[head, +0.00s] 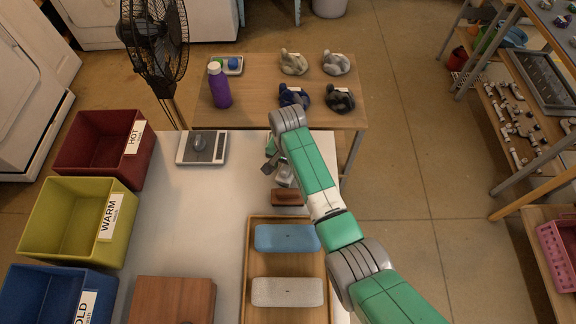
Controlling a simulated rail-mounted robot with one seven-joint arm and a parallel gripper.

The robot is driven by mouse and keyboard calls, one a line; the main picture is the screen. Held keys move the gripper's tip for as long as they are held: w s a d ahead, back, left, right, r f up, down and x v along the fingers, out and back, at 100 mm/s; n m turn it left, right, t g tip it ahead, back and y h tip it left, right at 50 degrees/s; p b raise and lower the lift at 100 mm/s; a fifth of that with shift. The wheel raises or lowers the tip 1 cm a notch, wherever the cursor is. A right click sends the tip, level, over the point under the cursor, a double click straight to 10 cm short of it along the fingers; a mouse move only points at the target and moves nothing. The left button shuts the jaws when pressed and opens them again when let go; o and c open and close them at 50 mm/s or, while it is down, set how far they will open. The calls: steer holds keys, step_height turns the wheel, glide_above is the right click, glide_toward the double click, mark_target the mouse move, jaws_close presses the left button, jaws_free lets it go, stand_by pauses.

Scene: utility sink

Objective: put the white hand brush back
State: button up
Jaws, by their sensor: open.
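A long pale, speckled block (287,292) with rounded ends lies in the near part of a wooden tray (248,262). It is the only whitish brush-like thing I can make out, but its bristles are not visible, so I cannot tell for sure that it is the white hand brush. A similar blue block (285,238) lies behind it in the same tray. My gripper (268,165) is over the right side of the white table, beyond the tray, partly hidden by my arm. It is open, apart from both blocks, and I see nothing held in it.
A small brown block (288,197) lies between tray and gripper. A grey scale (202,147) stands at the table's back left. Red (105,145), yellow (72,218) and blue (58,295) bins line the left. A wooden box (174,300) is in front. A purple bottle (219,88) stands behind.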

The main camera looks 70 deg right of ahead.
step_height(320, 180, up, 12)
steer(key=shift+r, duration=0.2)
stand_by(0.4)
steer(key=w+a+r+n+t+h, duration=0.2)
steer(key=w+a+r+n+t, duration=0.15)
steer(key=w+a+r, duration=0.4)
steer(key=w+a+r+n+t+h, duration=0.2)
steer(key=w+a+r+n+t, duration=0.15)
steer(key=w+r, duration=0.55)
steer(key=w+a+r+n+t, duration=0.4)
steer(key=a+r+t, duration=0.3)
steer(key=a+r, duration=0.6)
steer(key=s+a+r+n+t+y, duration=0.2)
steer(key=s+a+r+n+t, duration=0.1)
steer(key=s+a+r+t, duration=0.2)
steer(key=s+a+r+n+t+y, duration=0.2)
steer(key=s+a+r+n+t, duration=0.2)
steer(key=s+a+r, duration=0.5)
steer(key=a+r+t, duration=0.2)
steer(key=a+r, duration=0.3)
steer(key=r, duration=0.2)
steer(key=shift+s+r, duration=0.15)
steer(key=shift+r, duration=0.1)
